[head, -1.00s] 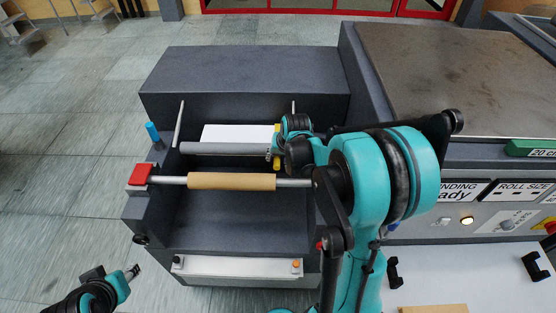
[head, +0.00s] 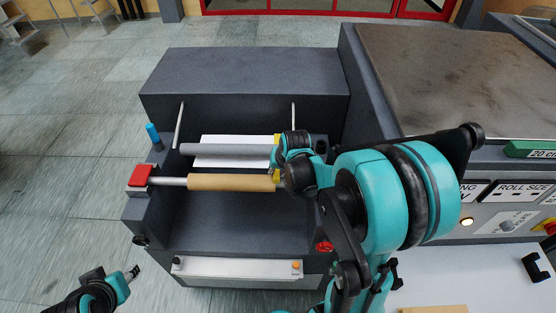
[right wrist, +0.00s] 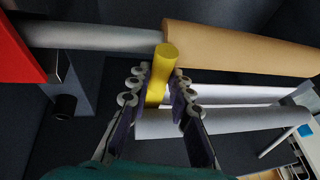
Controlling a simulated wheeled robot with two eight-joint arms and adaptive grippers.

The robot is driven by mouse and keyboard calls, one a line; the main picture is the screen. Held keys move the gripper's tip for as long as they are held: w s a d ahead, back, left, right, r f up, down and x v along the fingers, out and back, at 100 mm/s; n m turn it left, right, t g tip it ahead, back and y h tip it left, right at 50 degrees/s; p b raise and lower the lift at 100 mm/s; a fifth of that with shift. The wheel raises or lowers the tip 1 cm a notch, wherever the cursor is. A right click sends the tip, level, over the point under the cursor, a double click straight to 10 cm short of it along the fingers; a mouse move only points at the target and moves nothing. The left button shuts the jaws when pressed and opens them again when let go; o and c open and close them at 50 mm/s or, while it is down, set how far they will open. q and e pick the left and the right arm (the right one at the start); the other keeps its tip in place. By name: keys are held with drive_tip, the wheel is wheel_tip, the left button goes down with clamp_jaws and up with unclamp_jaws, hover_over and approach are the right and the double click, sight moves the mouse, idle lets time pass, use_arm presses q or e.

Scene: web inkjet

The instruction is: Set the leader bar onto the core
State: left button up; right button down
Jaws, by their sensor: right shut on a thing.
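The core (head: 232,182) is a brown tube on a metal spindle; it also shows in the right wrist view (right wrist: 240,48). My right gripper (right wrist: 163,74) is shut on the yellow grip (right wrist: 161,78) of what looks like the leader bar, beside the core. In the head view the right gripper (head: 279,164) is partly hidden by its own arm. A white strip (right wrist: 235,94), apparently the bar or its web, runs between the core and a grey roller (head: 225,149). Where the grip joins it is hidden. My left gripper (head: 135,271) is far off at lower left, its jaws unclear.
A red latch (head: 140,175) holds the spindle's left end. Another red part (head: 324,246) is at the right side. Two thin upright rods (head: 178,124) and a blue peg (head: 152,132) stand near the roller. The dark bay in front of the core is clear.

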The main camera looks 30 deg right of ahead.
drive_tip(key=s+a, duration=0.1)
drive_tip(key=s, duration=0.2)
drive_tip(key=s+a, duration=0.1)
drive_tip(key=shift+s+a, duration=0.15)
drive_tip(key=shift+a, duration=0.2)
drive_tip(key=c, duration=1.4)
unclamp_jaws()
drive_tip(key=shift+o, duration=0.2)
drive_tip(key=shift+r, duration=0.1)
drive_tip(key=v, duration=1.2)
drive_tip(key=shift+d, duration=0.1)
